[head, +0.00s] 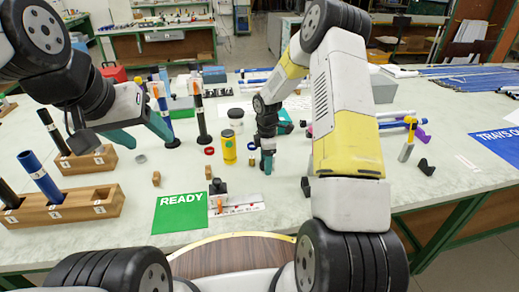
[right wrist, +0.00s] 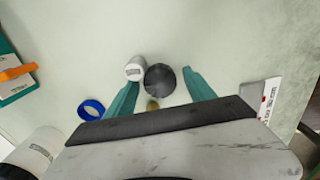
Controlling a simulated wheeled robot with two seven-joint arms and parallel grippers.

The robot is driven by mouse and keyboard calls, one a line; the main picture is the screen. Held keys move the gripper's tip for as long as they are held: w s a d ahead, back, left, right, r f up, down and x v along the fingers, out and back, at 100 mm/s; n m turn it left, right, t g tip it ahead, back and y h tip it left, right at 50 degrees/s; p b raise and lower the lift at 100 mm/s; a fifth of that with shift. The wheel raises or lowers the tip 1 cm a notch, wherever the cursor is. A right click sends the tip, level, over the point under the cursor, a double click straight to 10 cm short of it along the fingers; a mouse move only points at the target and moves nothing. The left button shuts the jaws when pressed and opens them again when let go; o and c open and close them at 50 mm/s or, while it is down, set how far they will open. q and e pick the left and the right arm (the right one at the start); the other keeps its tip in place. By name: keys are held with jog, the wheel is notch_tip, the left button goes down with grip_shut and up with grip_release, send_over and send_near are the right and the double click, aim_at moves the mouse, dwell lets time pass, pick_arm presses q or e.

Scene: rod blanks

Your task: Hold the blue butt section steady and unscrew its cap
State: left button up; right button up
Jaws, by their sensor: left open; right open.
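A blue rod section (head: 40,175), which looks like the blue butt section, stands in the front wooden block (head: 70,210) at the left. Its upper end is darker blue; I cannot make out a separate cap. My left gripper (head: 153,141) is open and empty, right of and behind this section, apart from it. My right gripper (head: 267,164) is open, pointing down over the middle of the table.
A black rod (head: 9,194) shares the front block. Another wooden block (head: 88,162) stands behind it. Upright rods (head: 201,115), a yellow can (head: 229,148) and a dark-lidded jar (head: 236,120) stand mid-table. The green READY mat (head: 180,212) lies at the front.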

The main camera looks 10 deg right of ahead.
jog(key=shift+r, duration=0.1)
jog(key=s+r+m+t, duration=0.1)
jog(key=s+r+m, duration=0.15)
jog(key=r, duration=0.85)
jog(key=s+r+m, duration=0.1)
jog(key=s+r, duration=0.2)
jog(key=r, duration=0.8)
jog(key=s+r+m+t, duration=0.1)
jog(key=s+r+m, duration=0.3)
jog(key=s, duration=0.3)
jog(key=s+r+m+t+y, duration=0.1)
jog(key=s+r+m, duration=0.3)
jog(key=s, duration=0.4)
jog(key=s+r+m+t+y, duration=0.1)
jog(key=s+r+m+t, duration=0.2)
jog(key=s+m, duration=0.3)
jog(key=shift+s+r, duration=0.5)
jog(key=shift+s, duration=0.6)
